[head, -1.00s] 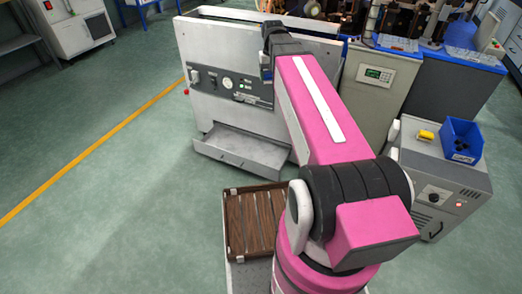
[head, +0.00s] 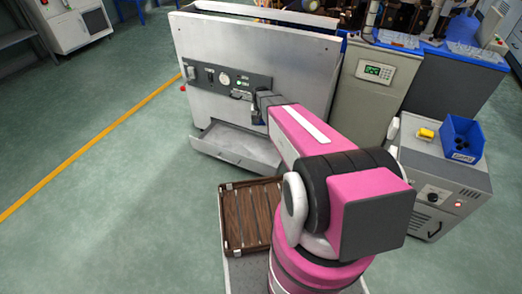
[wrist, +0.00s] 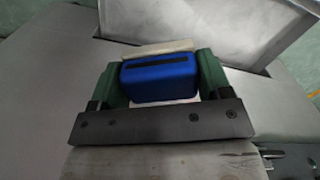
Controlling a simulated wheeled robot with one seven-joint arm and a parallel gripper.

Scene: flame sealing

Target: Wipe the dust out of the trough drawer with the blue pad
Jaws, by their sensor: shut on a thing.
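The blue pad (wrist: 158,77) sits between the two green fingers of my gripper (wrist: 160,80) in the wrist view. The gripper is shut on it, and a pale edge shows beyond the blue body. The trough drawer (head: 238,146) sticks out at the bottom of the large grey machine in the head view. It also shows at the top right of the wrist view (wrist: 225,25), beyond the pad. The pad appears apart from the drawer floor. In the head view my arm hides the gripper and the drawer's right end. I cannot make out dust in the drawer.
The grey machine (head: 300,60) with a control panel (head: 225,82) stands above the drawer. A brown slatted crate (head: 232,225) is in front of the drawer. A cabinet at right holds a blue bin (head: 462,135) and a yellow block (head: 426,133). Floor at left is clear.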

